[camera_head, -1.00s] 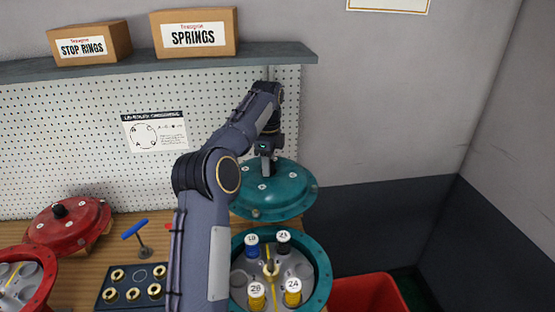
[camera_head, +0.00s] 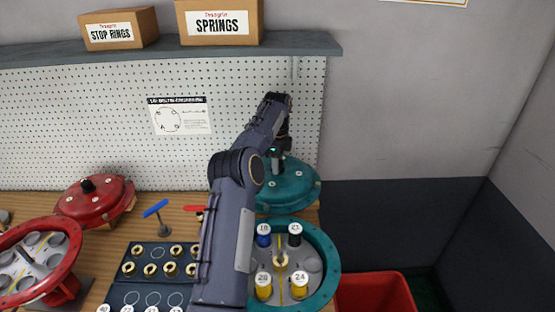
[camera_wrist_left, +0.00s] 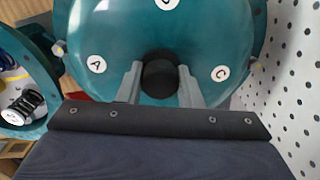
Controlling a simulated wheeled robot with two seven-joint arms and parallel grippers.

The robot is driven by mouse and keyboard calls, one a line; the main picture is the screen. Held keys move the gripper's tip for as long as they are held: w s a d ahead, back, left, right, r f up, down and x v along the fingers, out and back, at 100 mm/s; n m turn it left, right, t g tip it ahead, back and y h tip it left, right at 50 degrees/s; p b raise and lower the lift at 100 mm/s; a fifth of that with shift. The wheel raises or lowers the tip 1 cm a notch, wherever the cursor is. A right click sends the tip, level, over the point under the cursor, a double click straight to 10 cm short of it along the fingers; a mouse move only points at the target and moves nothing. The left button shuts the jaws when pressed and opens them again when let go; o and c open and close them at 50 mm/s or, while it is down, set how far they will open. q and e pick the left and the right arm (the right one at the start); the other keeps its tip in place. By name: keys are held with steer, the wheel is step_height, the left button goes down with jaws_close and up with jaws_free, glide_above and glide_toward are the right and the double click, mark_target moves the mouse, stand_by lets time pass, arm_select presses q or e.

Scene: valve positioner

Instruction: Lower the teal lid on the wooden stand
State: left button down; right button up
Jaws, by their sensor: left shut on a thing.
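The teal lid (camera_head: 292,187) is at the back of the bench, behind the open teal housing (camera_head: 326,245). My left gripper (camera_head: 277,166) reaches it from above. In the left wrist view the fingers of my left gripper (camera_wrist_left: 161,84) are shut on the black knob (camera_wrist_left: 160,75) of the teal lid (camera_wrist_left: 115,35), which carries white lettered dots. The lid looks about level. The wooden stand is hidden under the lid and behind my arm, so I cannot tell whether they touch. My right gripper is not in view.
The teal housing holds several numbered spools. A red lid (camera_head: 95,203) and a red housing (camera_head: 70,255) are at left. A dark tray (camera_head: 150,262) of brass rings, a blue-handled tool (camera_head: 160,215) and a red bin (camera_head: 375,292) are nearby. A shelf (camera_head: 170,47) hangs above.

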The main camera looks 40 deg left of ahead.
arm_select(q)
steer(key=shift+f, duration=2.15)
steer(key=shift+f, duration=0.25)
steer(key=shift+f+b, duration=0.7)
steer(key=shift+f, duration=0.8)
steer(key=c, duration=1)
jaws_free()
steer(key=shift+o, duration=0.4)
steer(key=shift+s+f, duration=0.1)
steer(key=shift+f, duration=0.15)
step_height(320, 180, up, 8)
steer(key=shift+r+b, duration=0.1)
steer(key=shift+b, duration=0.2)
